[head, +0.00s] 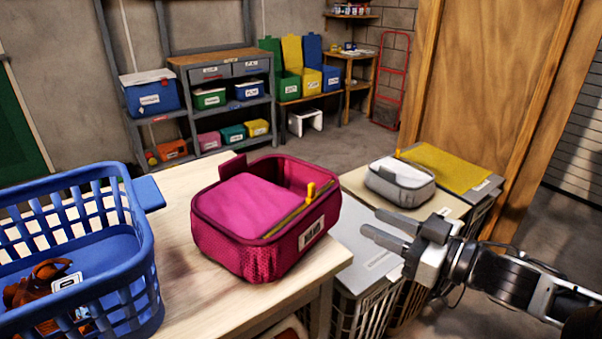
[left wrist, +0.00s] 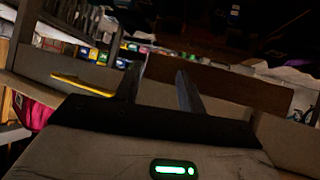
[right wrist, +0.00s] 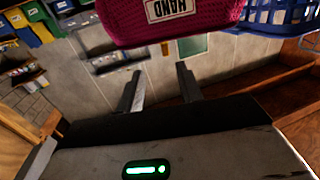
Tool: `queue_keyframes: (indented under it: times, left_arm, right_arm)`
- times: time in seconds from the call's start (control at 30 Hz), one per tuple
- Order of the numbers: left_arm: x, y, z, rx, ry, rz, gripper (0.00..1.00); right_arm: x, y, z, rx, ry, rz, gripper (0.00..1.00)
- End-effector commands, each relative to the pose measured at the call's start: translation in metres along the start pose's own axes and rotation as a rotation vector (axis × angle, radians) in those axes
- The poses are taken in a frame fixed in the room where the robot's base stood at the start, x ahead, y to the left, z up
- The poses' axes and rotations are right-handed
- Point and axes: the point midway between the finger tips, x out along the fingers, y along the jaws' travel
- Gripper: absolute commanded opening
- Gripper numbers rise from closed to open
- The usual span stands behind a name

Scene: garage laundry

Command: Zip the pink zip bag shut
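The pink zip bag (head: 250,245) stands upright on the wooden table, its pink top panel (head: 258,205) sunk below the rim and a gap at the back right. A yellow zip pull (head: 311,191) stands at the right rim above the white label. My right gripper (head: 370,228) is open and empty, to the right of the bag and apart from it. In the right wrist view the bag (right wrist: 205,22) is beyond its spread fingers (right wrist: 158,85). My left gripper (left wrist: 160,85) is open and empty in its wrist view and outside the head view. A yellow strip and a bit of pink show to its left, unclear.
A blue basket (head: 140,270) with a brown item inside stands left of the bag. A grey pouch (head: 400,185) and a yellow folded cloth (head: 448,168) lie on the bins at right. Wire bins (head: 350,310) stand beside the table. Shelves are at the back.

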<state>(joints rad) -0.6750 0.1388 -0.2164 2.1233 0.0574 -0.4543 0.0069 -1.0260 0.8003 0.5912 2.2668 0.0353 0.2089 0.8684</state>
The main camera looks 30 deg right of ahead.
Motion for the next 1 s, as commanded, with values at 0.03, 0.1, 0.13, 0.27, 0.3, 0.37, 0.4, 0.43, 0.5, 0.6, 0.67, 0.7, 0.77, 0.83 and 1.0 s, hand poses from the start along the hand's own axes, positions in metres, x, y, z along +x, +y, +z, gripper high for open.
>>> queue_keyframes:
  times: [0.03,0.1,0.13,0.27,0.3,0.37,0.4,0.43,0.5,0.6,0.67,0.7,0.77,0.83,1.0]
  left_arm:
    - [-0.001,0.000,0.000,0.002,-0.003,-0.001,0.40]
    - [0.001,-0.001,0.003,0.003,-0.008,-0.001,0.40]
    - [0.002,-0.001,0.005,0.003,-0.010,-0.001,0.40]
    - [0.004,-0.001,0.010,0.000,-0.012,0.001,0.40]
    - [0.005,-0.001,0.011,-0.002,-0.011,0.002,0.40]
    - [0.006,-0.001,0.012,-0.005,-0.008,0.004,0.40]
    - [0.007,-0.001,0.011,-0.007,-0.005,0.005,0.40]
    - [0.007,0.000,0.010,-0.009,-0.001,0.007,0.40]
    - [0.006,0.000,0.007,-0.014,0.009,0.010,0.40]
    - [0.007,0.001,0.008,-0.020,0.015,0.013,0.40]
    - [0.007,0.001,0.008,-0.023,0.016,0.015,0.40]
    - [0.007,0.001,0.009,-0.024,0.016,0.016,0.40]
    - [0.007,0.002,0.009,-0.026,0.016,0.016,0.40]
    - [0.007,0.002,0.010,-0.029,0.017,0.017,0.40]
    - [0.007,0.002,0.012,-0.034,0.016,0.018,0.40]
  right_arm:
    - [0.003,-0.002,-0.011,-0.004,0.011,-0.028,0.36]
    - [0.008,-0.003,-0.016,-0.002,0.023,-0.045,0.36]
    - [0.010,-0.003,-0.017,-0.001,0.025,-0.048,0.36]
    - [0.028,-0.004,-0.016,-0.003,0.027,-0.048,0.36]
    - [0.034,-0.004,-0.016,-0.004,0.028,-0.047,0.36]
    - [0.044,-0.004,-0.016,-0.003,0.029,-0.047,0.36]
    - [0.051,-0.005,-0.017,-0.003,0.029,-0.047,0.36]
    - [0.056,-0.005,-0.017,-0.004,0.028,-0.046,0.36]
    - [0.066,-0.005,-0.017,-0.003,0.027,-0.045,0.36]
    - [0.080,-0.005,-0.017,-0.003,0.027,-0.045,0.36]
    - [0.088,-0.005,-0.018,-0.002,0.027,-0.043,0.36]
    - [0.093,-0.006,-0.018,-0.001,0.027,-0.043,0.36]
    - [0.101,-0.006,-0.018,-0.002,0.026,-0.043,0.36]
    - [0.109,-0.006,-0.018,-0.002,0.025,-0.042,0.36]
    - [0.128,-0.007,-0.019,-0.002,0.025,-0.041,0.36]
